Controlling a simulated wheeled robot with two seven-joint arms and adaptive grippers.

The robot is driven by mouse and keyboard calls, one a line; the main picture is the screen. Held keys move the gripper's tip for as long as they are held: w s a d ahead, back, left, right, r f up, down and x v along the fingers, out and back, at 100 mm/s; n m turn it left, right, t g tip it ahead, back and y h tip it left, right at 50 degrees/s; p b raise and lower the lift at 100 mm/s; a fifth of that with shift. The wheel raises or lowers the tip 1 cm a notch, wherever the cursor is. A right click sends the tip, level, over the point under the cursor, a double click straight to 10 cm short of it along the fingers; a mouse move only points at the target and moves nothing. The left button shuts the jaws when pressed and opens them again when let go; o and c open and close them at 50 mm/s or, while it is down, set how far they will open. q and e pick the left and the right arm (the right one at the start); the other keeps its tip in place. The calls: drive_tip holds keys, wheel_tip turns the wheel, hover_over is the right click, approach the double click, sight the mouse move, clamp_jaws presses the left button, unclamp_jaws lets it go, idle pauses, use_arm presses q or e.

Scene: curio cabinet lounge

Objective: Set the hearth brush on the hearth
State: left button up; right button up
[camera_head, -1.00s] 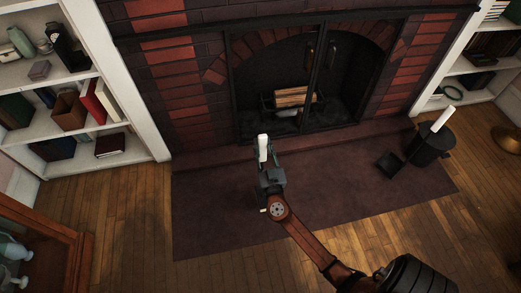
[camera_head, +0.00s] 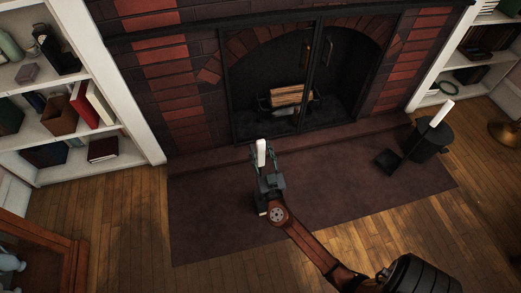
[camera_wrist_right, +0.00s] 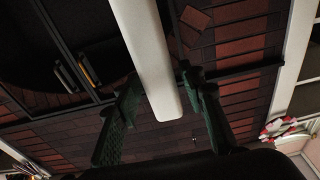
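My right gripper (camera_head: 264,165) is over the dark rug, just in front of the fireplace's brick hearth ledge (camera_head: 352,137). Its fingers are closed around the lower end of a white bar (camera_head: 261,150), which I take to be the hearth brush; bristles cannot be made out. In the right wrist view the white bar (camera_wrist_right: 148,50) runs between the two dark green fingers (camera_wrist_right: 160,95) and points away from the palm. In the head view its far end overlaps the hearth ledge; its height above it cannot be told. My left gripper is not in view.
A black bucket (camera_head: 428,143) with a white stick (camera_head: 441,113) in it stands at the right, beside a small dark pan (camera_head: 388,161). The fireplace has dark-framed doors and logs (camera_head: 291,96) inside. Bookshelves (camera_head: 150,145) flank it. The ledge looks clear.

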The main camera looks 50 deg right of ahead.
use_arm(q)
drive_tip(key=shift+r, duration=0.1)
use_arm(e)
drive_tip(key=shift+o, duration=0.3)
drive_tip(key=shift+r, duration=0.15)
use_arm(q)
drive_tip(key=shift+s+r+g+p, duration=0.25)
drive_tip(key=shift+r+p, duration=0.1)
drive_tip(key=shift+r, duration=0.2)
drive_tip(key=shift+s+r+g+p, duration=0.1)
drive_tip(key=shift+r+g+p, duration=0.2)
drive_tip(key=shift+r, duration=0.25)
use_arm(e)
drive_tip(key=v, duration=1.2)
